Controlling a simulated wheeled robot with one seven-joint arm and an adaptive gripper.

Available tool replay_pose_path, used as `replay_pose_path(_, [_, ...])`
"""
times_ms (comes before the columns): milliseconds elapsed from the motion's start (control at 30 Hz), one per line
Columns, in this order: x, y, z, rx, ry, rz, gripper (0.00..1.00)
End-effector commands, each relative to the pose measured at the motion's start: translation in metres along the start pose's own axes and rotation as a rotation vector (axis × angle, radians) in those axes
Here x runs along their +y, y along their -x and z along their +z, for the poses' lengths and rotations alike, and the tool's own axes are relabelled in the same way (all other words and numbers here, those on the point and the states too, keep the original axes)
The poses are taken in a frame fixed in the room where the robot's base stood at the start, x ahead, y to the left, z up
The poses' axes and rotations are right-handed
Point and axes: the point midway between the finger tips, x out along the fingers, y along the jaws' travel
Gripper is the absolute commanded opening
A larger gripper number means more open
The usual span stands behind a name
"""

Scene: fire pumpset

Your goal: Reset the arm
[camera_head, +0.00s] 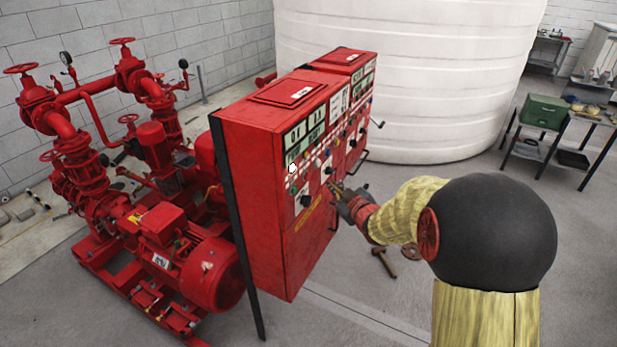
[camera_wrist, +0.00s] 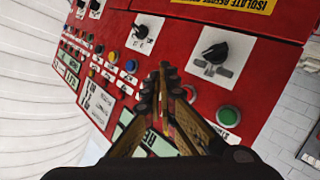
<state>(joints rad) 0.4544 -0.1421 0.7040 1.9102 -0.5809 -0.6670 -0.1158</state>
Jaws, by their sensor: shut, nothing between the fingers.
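My gripper (camera_head: 337,189) is at the end of my arm, in front of the red control cabinet (camera_head: 262,133) in the head view. In the wrist view my gripper (camera_wrist: 160,85) is shut, with its fingertips together and nothing between them. It points at the panel face (camera_wrist: 185,28), which carries black rotary knobs and coloured buttons. A black knob on a white plate (camera_wrist: 215,54) and a green button (camera_wrist: 228,116) lie to the right of the fingers. Another black knob (camera_wrist: 141,31) is above and left of them. I cannot tell whether the fingertips touch the panel.
Red pumps and pipes (camera_head: 150,200) stand left of the cabinet. A large white tank (camera_head: 405,75) rises behind it. A hammer (camera_head: 384,262) lies on the floor beneath my arm. A table with a green box (camera_head: 543,111) stands at the right. Floor at the front is clear.

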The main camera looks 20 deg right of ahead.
Motion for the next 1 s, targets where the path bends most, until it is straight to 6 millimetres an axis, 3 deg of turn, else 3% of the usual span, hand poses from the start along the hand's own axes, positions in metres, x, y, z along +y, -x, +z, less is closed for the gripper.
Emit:
replay_pose_path(500, [0.000,0.000,0.001,-0.003,-0.002,0.000,0.00])
replay_pose_path(567, [-0.001,0.000,0.007,-0.025,-0.006,-0.003,0.00])
replay_pose_path(667, [-0.002,0.002,0.032,-0.119,-0.028,-0.005,0.00])
replay_pose_path(767, [-0.012,0.018,0.085,-0.303,-0.090,-0.010,0.00])
replay_pose_path(833, [-0.015,0.042,0.114,-0.444,-0.143,-0.002,0.00])
replay_pose_path(900, [-0.019,0.071,0.127,-0.566,-0.196,0.007,0.00])
replay_pose_path(1000, [-0.034,0.118,0.131,-0.718,-0.267,0.006,0.00])
